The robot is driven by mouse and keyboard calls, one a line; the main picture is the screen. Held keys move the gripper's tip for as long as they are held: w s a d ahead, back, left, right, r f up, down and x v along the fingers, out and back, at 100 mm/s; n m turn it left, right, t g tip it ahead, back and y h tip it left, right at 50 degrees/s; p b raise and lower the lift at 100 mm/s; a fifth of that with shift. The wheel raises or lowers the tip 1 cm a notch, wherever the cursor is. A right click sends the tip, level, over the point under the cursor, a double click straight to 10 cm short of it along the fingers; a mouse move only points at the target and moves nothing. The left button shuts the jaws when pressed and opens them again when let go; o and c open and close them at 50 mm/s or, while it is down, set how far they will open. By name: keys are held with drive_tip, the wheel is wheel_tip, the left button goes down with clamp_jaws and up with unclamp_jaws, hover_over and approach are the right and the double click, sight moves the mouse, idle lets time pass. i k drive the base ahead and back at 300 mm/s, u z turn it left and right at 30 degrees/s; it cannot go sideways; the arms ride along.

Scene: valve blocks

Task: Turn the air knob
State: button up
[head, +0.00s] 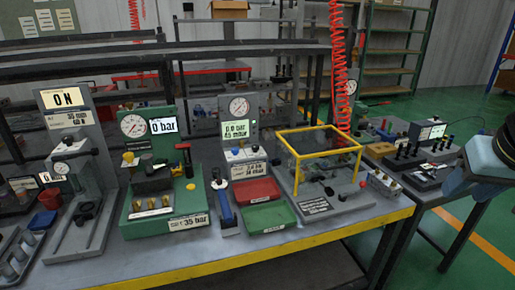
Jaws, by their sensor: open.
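Several valve stations stand on the bench, and I cannot read which knob is marked air. The green station (167,212) has a round gauge (133,126), a "0 bar" display (163,126), a yellow knob (128,157), a black knob or block (150,177) and a red-topped handle (184,152). The grey station behind the trays has a gauge (239,107) and a lit green display (235,128). The left grey station has an "ON" sign (63,98) and a small gauge (61,168). A blue-grey and black part of my arm shows at the right edge, apart from the stations; no gripper fingers are visible.
Green (265,217) and red (257,190) trays lie at the bench front. A yellow-framed clear box (319,151) stands right of them, with a red coiled hose (338,70) hanging behind. The bench has a yellow front edge (260,249). Green floor is open at the right.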

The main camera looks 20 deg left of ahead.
sight(255, 147)
drive_tip(key=k, duration=1.1)
drive_tip(key=u, duration=0.5)
drive_tip(key=i, duration=2.2)
drive_tip(key=z, duration=0.45)
